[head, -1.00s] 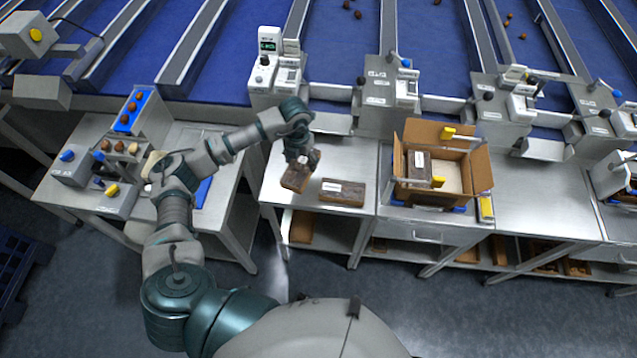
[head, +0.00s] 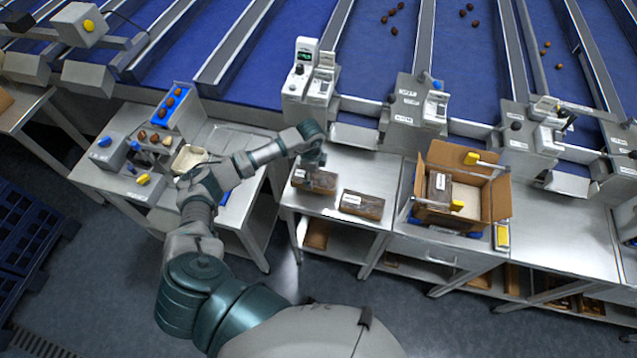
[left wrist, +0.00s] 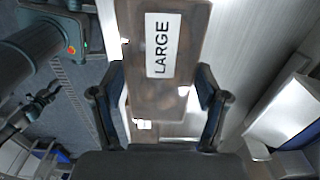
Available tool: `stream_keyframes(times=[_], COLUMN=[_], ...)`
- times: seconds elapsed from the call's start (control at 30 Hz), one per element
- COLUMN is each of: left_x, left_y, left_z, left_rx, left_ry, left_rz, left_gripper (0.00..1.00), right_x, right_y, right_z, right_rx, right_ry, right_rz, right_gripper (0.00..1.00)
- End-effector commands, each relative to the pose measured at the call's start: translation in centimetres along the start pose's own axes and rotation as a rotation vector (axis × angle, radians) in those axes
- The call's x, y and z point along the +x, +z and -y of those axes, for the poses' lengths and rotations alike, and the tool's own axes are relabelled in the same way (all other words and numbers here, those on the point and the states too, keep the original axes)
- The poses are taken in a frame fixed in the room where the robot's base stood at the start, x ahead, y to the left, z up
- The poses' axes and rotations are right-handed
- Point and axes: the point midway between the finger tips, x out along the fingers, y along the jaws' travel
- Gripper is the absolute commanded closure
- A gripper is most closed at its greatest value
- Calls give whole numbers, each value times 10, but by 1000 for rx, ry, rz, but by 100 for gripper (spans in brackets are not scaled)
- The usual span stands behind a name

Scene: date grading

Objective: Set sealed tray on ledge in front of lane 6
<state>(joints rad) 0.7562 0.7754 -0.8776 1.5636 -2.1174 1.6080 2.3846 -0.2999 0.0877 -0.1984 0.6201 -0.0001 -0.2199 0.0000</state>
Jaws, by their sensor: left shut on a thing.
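My left gripper (head: 314,160) is shut on a sealed brown tray (head: 318,182), at the left end of the steel ledge (head: 340,160). The left wrist view shows the tray (left wrist: 150,100) between the two fingers (left wrist: 160,105), with a white label reading LARGE. I cannot tell whether the tray touches the ledge or hangs just above it. A second sealed tray (head: 362,205) with a white label lies to its right, with a small gap between them. My right gripper is not in view.
An open cardboard box (head: 496,195) with a dark tray inside stands further right. A weighing unit with a green display (head: 307,55) stands behind the ledge. A side bench (head: 118,185) with sample dates is at left. Blue lanes (head: 370,60) run behind.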

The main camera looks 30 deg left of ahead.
Motion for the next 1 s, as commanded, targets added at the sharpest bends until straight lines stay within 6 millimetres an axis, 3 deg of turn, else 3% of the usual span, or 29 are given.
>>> stream_keyframes(times=[0.4, 0.7, 0.73, 0.83, 1.0], left_x=[46, 49, 50, 49, 49], left_y=[-2, 0, 0, 0, 0], left_z=[0, 0, 0, 0, 0], left_rx=[3, 3, 2, 3, 3], left_ry=[-1, -2, -1, -1, -1], left_rz=[0, -1, 0, 0, 0], left_gripper=[86, 86, 23, 1, 1], right_x=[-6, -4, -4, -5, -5], right_y=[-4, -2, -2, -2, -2], right_z=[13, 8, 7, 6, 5], right_rx=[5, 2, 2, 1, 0], right_ry=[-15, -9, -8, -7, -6], right_rz=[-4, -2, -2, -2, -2], right_gripper=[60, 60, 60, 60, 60])
